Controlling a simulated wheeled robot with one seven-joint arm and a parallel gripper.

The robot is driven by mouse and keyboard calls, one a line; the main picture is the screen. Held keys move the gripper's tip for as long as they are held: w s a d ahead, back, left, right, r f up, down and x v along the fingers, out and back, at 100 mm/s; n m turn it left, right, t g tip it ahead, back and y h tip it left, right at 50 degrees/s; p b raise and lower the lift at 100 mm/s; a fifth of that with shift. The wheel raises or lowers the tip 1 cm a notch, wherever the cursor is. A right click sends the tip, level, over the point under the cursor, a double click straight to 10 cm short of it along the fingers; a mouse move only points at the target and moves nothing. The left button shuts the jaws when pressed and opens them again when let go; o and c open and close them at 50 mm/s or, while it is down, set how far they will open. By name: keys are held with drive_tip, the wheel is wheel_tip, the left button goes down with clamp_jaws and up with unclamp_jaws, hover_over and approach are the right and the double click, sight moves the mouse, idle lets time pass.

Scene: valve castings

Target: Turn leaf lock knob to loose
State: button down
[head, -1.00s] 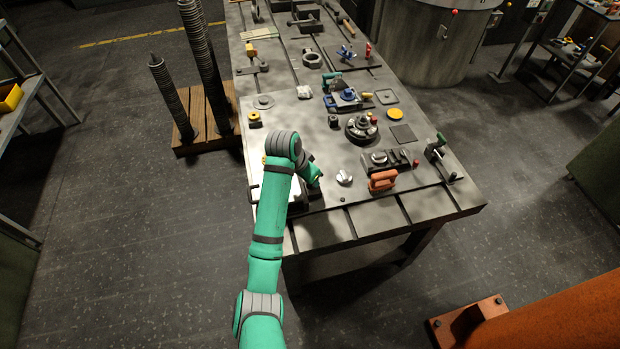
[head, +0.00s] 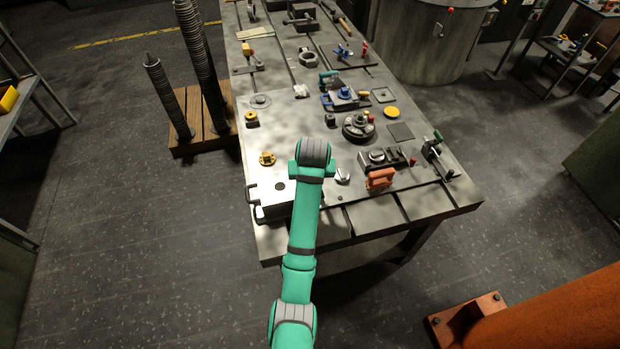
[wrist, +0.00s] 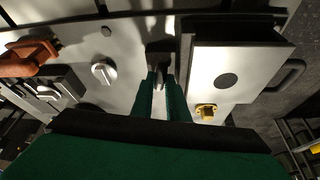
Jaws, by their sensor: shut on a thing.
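My gripper (wrist: 160,76) shows in the wrist view, with its two green fingers close together on a small dark-grey part (wrist: 159,48), which I take to be the leaf lock knob. The fingers cover most of it, so its turned position cannot be told. It sits beside the edge of a pale leaf plate (wrist: 223,62) with a dark round spot. The plate (head: 265,188) also shows in the head view, left of my arm. There my arm hides the gripper and the held part.
A silver knob (wrist: 104,71) and an orange handle (wrist: 28,56) lie left of my gripper in the wrist view. A brass knob (head: 267,158) stands behind the plate. Several fixtures, including a black round one (head: 358,127), crowd the table to the right.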

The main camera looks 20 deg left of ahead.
drive_tip(key=shift+n, duration=0.4)
drive_tip(key=c, duration=1.7)
unclamp_jaws()
drive_tip(key=shift+w, duration=0.1)
drive_tip(key=shift+a, duration=0.1)
